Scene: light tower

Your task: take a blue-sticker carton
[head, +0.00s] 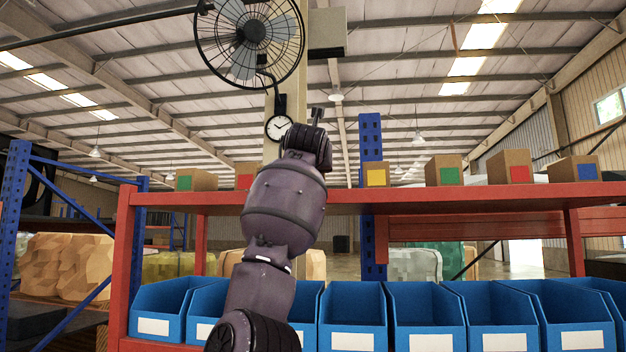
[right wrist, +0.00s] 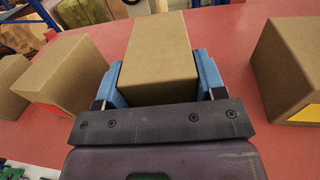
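My right gripper (right wrist: 160,82) has its two blue fingers on either side of a plain brown carton (right wrist: 160,50) in the right wrist view. The fingers lie close along its sides; I cannot tell whether they press on it. No sticker shows on this carton. In the head view my arm (head: 285,205) hides that spot, between a red-sticker carton (head: 246,178) and a yellow-sticker carton (head: 376,175). A blue-sticker carton (head: 575,169) stands at the far right of the red shelf (head: 480,198). My left gripper is not in view.
Green-sticker cartons (head: 441,170) and another red-sticker carton (head: 511,167) share the shelf. In the right wrist view, a red-sticker carton (right wrist: 65,72) and a yellow-sticker carton (right wrist: 290,65) flank the gripper with gaps. Blue bins (head: 425,310) line up below.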

